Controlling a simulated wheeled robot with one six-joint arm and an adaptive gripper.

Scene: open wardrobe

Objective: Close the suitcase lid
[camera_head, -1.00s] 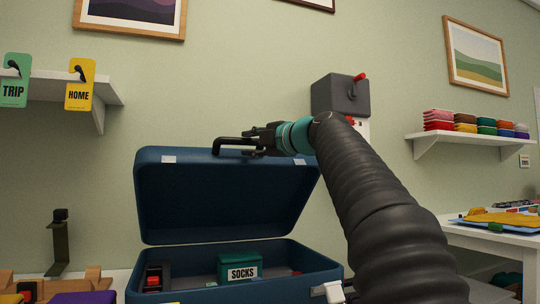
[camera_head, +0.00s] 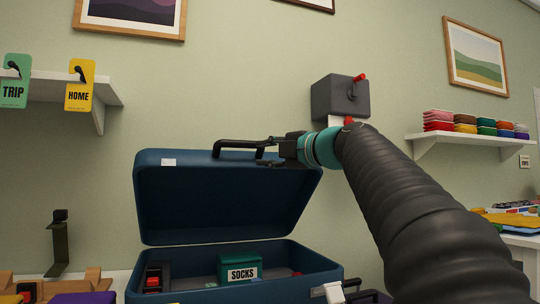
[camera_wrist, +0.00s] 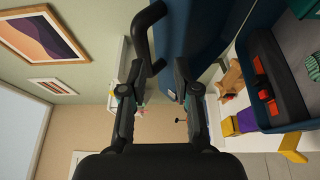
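The dark blue suitcase (camera_head: 150,284) stands open at lower centre in the head view. Its lid (camera_head: 225,205) is raised, tilted back near the wall, and also shows in the wrist view (camera_wrist: 205,30). A black handle (camera_head: 232,145) sits on the lid's top edge; it also shows in the wrist view (camera_wrist: 143,25). My gripper (camera_head: 270,151) is at the right end of this handle, by the lid's top edge. In the wrist view my fingers (camera_wrist: 157,75) are apart, with the handle's end just ahead between them. Contact with the lid is unclear.
The suitcase holds a green SOCKS box (camera_head: 241,269) and a black-and-red item (camera_head: 153,279). A grey box with a red lever (camera_head: 341,98) is on the wall behind my arm. Shelves stand left (camera_head: 75,82) and right (camera_head: 468,141). Wall space above the lid is clear.

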